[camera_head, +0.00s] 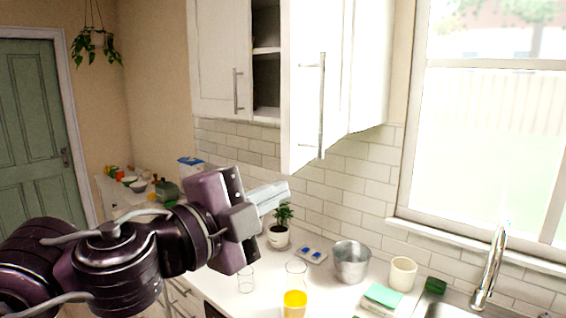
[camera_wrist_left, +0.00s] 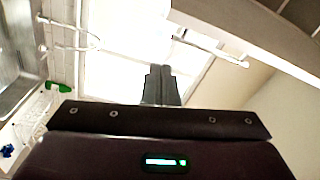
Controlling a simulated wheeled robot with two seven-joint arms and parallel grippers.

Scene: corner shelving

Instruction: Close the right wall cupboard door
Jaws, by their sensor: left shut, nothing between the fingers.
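The right wall cupboard door (camera_head: 303,100) is white with a long vertical bar handle (camera_head: 322,105). It stands open, swung out from the cupboard, and the dark shelf interior (camera_head: 266,58) shows to its left. My left gripper (camera_head: 284,192) is shut and empty, below and slightly left of the door's lower edge, and appears apart from it. Its closed fingers also show in the left wrist view (camera_wrist_left: 160,84), with a pale panel and a bar handle (camera_wrist_left: 212,46) beyond them, probably this door. My right gripper is not in view.
The left cupboard door (camera_head: 218,60) is shut. Below, the counter holds a potted plant (camera_head: 279,232), a glass with orange liquid (camera_head: 295,300), a metal bucket (camera_head: 351,262) and a cream cup (camera_head: 403,274). A faucet (camera_head: 490,266) and window (camera_head: 490,140) are at the right.

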